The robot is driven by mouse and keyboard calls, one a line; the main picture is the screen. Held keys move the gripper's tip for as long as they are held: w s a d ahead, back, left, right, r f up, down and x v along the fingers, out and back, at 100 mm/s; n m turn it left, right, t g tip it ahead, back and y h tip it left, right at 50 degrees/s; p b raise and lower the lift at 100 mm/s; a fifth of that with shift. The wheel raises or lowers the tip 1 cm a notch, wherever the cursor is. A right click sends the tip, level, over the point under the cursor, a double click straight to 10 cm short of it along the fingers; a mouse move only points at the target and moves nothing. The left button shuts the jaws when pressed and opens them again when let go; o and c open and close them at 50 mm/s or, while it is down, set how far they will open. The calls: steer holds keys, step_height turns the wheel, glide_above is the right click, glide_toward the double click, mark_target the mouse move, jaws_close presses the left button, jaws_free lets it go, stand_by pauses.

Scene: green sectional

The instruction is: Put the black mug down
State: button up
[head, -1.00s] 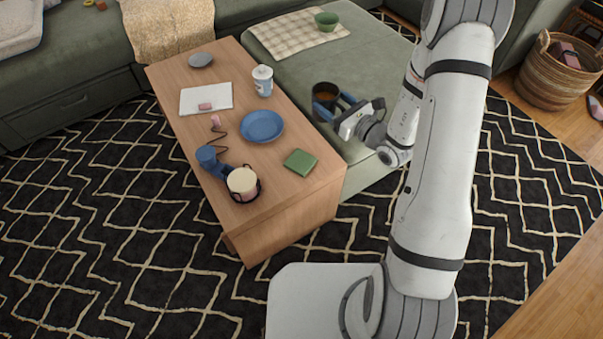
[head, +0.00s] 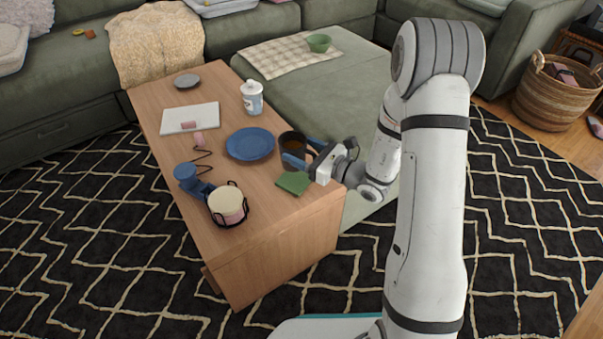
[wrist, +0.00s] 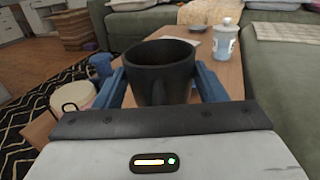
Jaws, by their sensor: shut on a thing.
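The black mug (head: 293,148) is upright between the blue fingers of my gripper (head: 306,155), over the right edge of the wooden table (head: 222,103), right of the blue plate. Brown contents show inside it in the head view. My gripper is shut on the mug. I cannot tell whether the mug's base touches the table.
The blue plate (head: 250,144) is just left of the mug, and a green square item (head: 293,183) lies just in front.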

steer(key=shift+f+b, duration=1.05)
steer(key=shift+f, duration=1.75)
steer(key=shift+f, duration=0.15)
steer(key=o, duration=1.3)
steer(key=shift+c, duration=0.2)
